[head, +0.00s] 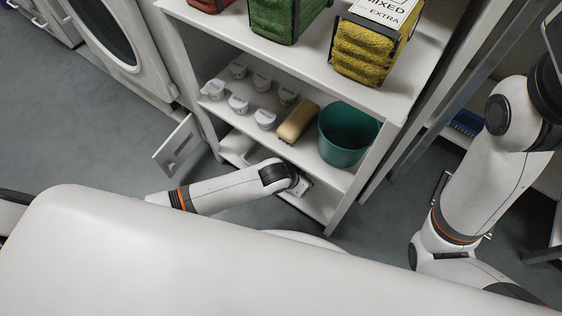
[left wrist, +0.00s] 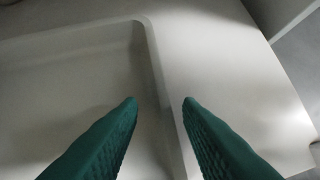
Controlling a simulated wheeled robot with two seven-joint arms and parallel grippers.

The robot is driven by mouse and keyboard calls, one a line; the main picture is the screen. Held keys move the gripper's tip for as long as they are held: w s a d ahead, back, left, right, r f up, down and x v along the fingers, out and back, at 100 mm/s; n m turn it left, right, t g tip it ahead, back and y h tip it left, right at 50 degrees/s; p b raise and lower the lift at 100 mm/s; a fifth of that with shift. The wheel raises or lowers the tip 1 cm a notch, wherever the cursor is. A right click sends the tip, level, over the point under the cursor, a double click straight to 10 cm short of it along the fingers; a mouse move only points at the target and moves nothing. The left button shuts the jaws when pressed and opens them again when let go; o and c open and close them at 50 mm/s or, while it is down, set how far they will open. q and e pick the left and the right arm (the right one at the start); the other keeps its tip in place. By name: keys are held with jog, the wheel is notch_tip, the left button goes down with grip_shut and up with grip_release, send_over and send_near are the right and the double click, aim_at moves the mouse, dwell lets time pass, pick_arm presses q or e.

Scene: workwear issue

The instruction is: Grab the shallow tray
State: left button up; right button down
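The shallow tray (left wrist: 75,75) is pale, with a low raised rim and a rounded corner, and fills the left of the left wrist view. In the head view, a pale part of what looks like it (head: 237,143) shows on the lower shelf, mostly hidden by my left arm and the shelf above. My left gripper (left wrist: 163,101) has its two green fingers apart, one on each side of the tray's side rim as seen from above. Contact cannot be told. In the head view its fingers are hidden at the lower shelf. My right arm shows at the right; its gripper fingers are not visible.
The middle shelf (head: 352,182) above holds several white cups (head: 238,104), a tan block (head: 297,121) and a green bucket (head: 345,135). Colored bundles (head: 370,45) sit on the top shelf. Shelf posts (head: 350,203) stand close to my left arm. A grey panel (head: 180,148) stands left.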

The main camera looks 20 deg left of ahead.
pick_arm(q)
grip_shut()
jog(key=shift+r, duration=0.15)
dwell(0.5)
